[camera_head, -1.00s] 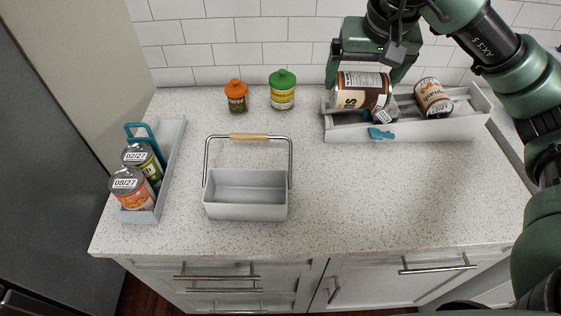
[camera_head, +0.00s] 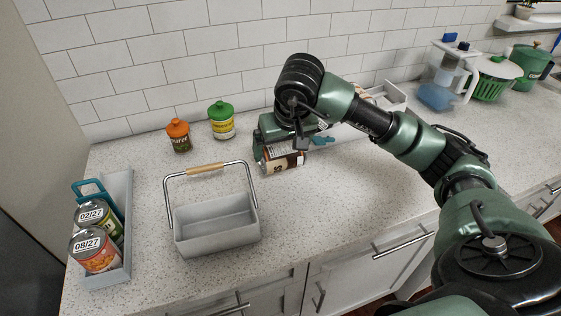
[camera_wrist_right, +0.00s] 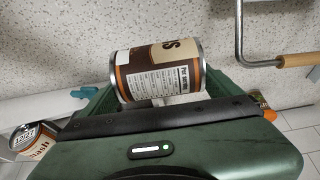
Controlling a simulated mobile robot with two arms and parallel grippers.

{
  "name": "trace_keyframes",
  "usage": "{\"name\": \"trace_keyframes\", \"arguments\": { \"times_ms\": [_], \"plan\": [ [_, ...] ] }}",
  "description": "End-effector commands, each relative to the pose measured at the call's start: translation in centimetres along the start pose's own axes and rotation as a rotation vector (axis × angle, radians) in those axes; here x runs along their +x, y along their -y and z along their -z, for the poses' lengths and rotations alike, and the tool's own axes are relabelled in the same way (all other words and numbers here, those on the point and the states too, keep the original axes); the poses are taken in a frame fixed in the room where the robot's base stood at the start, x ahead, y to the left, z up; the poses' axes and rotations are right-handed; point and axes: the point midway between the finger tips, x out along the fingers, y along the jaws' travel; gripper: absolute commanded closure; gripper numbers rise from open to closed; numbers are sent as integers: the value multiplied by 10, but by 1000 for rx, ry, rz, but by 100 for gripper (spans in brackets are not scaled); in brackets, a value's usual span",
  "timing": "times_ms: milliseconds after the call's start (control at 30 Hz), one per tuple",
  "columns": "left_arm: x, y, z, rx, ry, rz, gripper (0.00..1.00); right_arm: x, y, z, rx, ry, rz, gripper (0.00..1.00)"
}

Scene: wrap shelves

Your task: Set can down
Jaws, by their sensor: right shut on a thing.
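My right gripper (camera_head: 278,156) is shut on a brown and cream can (camera_head: 284,161). In the head view it holds the can on its side, low over the counter, to the right of the grey caddy. Whether the can touches the counter I cannot tell. In the right wrist view the can (camera_wrist_right: 158,74) lies across between the fingers, its label facing the camera. My left gripper is not in view.
The grey caddy (camera_head: 218,239) with a raised wooden handle stands at the middle left. An orange-lidded jar (camera_head: 179,137) and a green-lidded jar (camera_head: 222,122) stand behind. A left tray (camera_head: 120,245) holds dated cans. A tray (camera_head: 350,133) is partly hidden behind my arm.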

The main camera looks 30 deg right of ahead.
Motion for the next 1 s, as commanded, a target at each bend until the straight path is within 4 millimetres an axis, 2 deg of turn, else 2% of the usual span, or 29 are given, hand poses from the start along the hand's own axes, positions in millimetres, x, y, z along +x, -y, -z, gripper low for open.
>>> {"name": "trace_keyframes", "arguments": {
  "times_ms": [167,400,833,867,900,1000],
  "plan": [
    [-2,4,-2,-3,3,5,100,14,0,-5,1,-2,0,66],
    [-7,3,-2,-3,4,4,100,43,0,-18,0,0,0,66],
    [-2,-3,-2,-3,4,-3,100,51,0,-20,0,-4,1,66],
    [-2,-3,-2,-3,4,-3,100,51,0,-21,0,-2,0,5],
    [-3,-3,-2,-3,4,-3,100,50,0,-20,0,-1,0,0],
    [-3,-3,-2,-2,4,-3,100,50,0,-20,0,-1,0,0]
  ]
}}
